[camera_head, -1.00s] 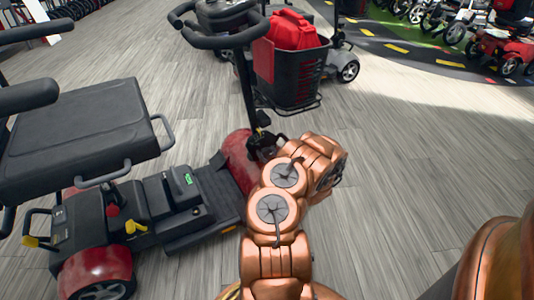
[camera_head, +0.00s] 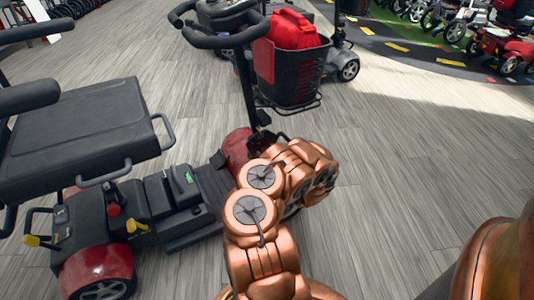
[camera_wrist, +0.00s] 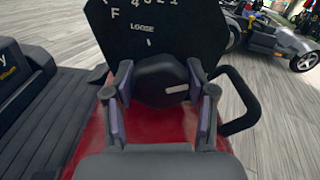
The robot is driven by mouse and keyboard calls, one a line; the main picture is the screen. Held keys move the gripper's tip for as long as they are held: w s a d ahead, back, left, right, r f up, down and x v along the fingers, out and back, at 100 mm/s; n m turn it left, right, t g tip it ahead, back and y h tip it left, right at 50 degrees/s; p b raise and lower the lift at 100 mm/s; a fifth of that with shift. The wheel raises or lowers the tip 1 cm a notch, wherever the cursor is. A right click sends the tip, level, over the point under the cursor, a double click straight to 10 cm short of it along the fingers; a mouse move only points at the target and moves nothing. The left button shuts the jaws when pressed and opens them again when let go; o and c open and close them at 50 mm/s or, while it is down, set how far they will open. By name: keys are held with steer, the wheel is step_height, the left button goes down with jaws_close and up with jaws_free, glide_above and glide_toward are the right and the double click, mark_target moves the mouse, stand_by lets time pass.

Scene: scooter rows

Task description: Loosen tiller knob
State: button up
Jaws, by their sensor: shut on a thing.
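The tiller knob (camera_wrist: 160,75) is black and round, with a pale line on its face pointing to the picture's right. It sits below a black dial plate (camera_wrist: 175,28) marked "LOOSE", with a row of numbers above and a small white tick under the word. My gripper (camera_wrist: 160,92) has one purple-padded finger on each side of the knob and is shut on it. In the head view the tiller (camera_head: 246,85) of the red scooter (camera_head: 105,262) stands upright. The knob and my gripper are hidden there behind my copper arm.
The scooter's black seat (camera_head: 85,125) fills the left side. A black basket (camera_head: 300,75) with a red bag (camera_head: 292,30) hangs by the tiller. A black loop handle (camera_wrist: 245,100) curves right of the knob. Grey floor (camera_head: 430,170) lies open at right.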

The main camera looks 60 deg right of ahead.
steer(key=n, duration=0.4)
steer(key=shift+a+n+p, duration=0.1)
steer(key=shift+n+p, duration=0.3)
steer(key=n+p, duration=0.1)
steer(key=n, duration=0.3)
steer(key=shift+f, duration=0.1)
steer(key=n+p, duration=0.1)
steer(key=n, duration=0.4)
steer(key=shift+a+f, duration=0.1)
steer(key=shift+f+n+p, duration=0.15)
steer(key=shift+n+p, duration=0.6)
steer(key=shift+n, duration=1.55)
steer(key=o, duration=1.2)
steer(key=shift+c, duration=0.2)
